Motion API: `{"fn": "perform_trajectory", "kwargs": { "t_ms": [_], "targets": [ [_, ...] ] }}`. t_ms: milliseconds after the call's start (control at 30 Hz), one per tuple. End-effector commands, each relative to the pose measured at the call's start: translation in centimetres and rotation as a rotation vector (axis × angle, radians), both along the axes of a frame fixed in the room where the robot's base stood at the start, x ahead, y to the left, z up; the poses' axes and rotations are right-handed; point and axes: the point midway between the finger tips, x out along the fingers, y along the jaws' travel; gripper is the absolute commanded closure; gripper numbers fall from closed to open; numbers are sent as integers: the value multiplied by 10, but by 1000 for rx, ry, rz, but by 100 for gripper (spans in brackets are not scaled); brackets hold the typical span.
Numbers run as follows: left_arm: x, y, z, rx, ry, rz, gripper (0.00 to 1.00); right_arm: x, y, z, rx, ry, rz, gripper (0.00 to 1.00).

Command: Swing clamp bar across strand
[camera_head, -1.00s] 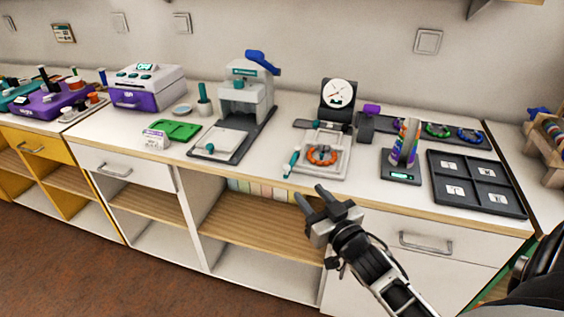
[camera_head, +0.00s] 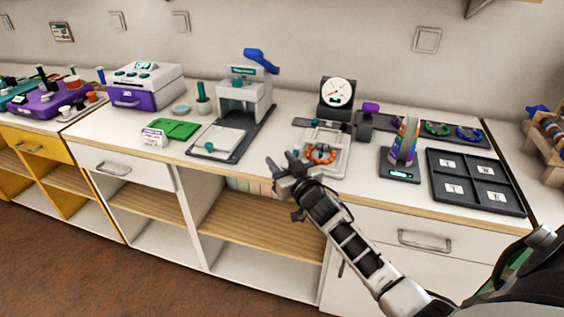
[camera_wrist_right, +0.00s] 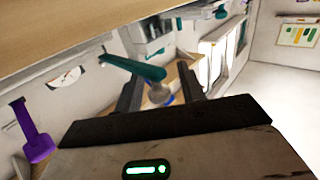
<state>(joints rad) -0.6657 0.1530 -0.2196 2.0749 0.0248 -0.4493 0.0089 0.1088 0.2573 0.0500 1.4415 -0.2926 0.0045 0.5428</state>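An orange bead strand (camera_head: 321,155) lies curved on a pale board (camera_head: 335,172) near the front edge of the counter. My right gripper (camera_head: 280,160) is at the board's left front side, its fingers open. In the right wrist view a teal bar (camera_wrist_right: 134,67), which looks like the clamp bar, lies close ahead of the fingers (camera_wrist_right: 160,88). Its lower end reaches toward the gap between them, beside a pale rounded part. I cannot tell whether they touch. In the head view my gripper hides most of the bar. My left gripper is not in view.
A dial gauge unit (camera_head: 337,97) with a purple lever (camera_head: 371,107) stands behind the board. A grey press (camera_head: 243,95) stands to the left.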

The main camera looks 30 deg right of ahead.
Motion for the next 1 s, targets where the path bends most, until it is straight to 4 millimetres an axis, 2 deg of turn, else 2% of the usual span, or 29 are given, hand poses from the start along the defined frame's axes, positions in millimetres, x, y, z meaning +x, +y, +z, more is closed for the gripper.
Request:
{"fn": "perform_trajectory", "kwargs": {
  "t_ms": [100,233,267,633,833,1000],
  "targets": [
    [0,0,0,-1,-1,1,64,0,0,0,0,0,0,60],
    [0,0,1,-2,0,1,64,0,0,0,-1,0,0,96],
    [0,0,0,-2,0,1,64,0,0,0,-1,0,0,100],
    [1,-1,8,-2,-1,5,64,-5,-4,2,-8,2,50,100],
    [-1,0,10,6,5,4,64,-14,-13,1,-12,6,166,100],
    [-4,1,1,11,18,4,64,-22,-21,-1,-11,5,286,100]
  ]
}}
